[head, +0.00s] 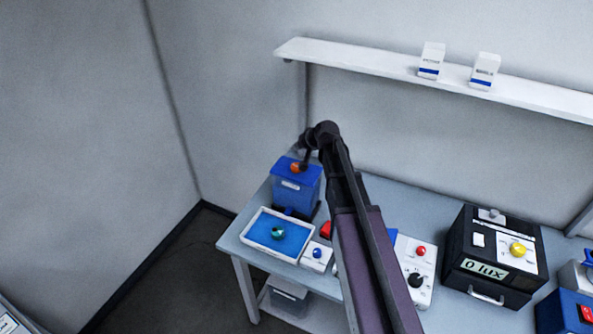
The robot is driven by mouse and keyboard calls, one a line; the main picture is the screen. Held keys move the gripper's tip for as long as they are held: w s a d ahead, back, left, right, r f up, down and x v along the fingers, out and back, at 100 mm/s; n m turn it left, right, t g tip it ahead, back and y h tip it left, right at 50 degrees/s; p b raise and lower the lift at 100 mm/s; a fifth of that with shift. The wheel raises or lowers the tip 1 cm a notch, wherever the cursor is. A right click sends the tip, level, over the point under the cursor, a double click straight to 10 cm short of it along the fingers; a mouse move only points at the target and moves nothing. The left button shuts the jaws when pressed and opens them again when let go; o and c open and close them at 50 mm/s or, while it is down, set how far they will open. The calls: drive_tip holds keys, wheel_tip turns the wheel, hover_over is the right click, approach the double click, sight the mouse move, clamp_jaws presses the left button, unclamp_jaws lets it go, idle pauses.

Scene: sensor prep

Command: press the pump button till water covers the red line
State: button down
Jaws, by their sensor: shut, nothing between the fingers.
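A white tray (251,243) with blue water in it stands at the left end of the table. A small round teal and dark object (278,233) is in the tray. No red line can be made out at this size. A small white box with a blue button (317,253) sits just right of the tray; it is likely the pump button. My gripper (306,163) is small and dark, pointing down by the blue-topped container behind the tray. It looks shut and empty, away from the blue button. My arm hides part of the table.
The blue-lidded container (296,193) has an orange knob (297,168) on top. A red object (326,230) is beside my arm. To the right are a white panel with red button and black dial (416,281) and a black lux box (495,255). A wall shelf (400,72) runs above.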

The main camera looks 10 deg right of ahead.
sight(295, 165)
drive_tip(key=shift+f+b, duration=2.5)
drive_tip(key=shift+f, duration=0.35)
drive_tip(key=shift+f, duration=0.15)
drive_tip(key=shift+f+b, duration=0.3)
drive_tip(key=shift+b, duration=0.15)
drive_tip(key=shift+f+b, duration=0.65)
drive_tip(key=shift+b, duration=0.05)
idle(0.6)
drive_tip(key=shift+r, duration=0.1)
idle(0.3)
drive_tip(key=shift+r+p, duration=1.05)
drive_tip(key=shift+p, duration=0.1)
drive_tip(key=shift+r+p, duration=2.5)
drive_tip(key=shift+p, duration=0.05)
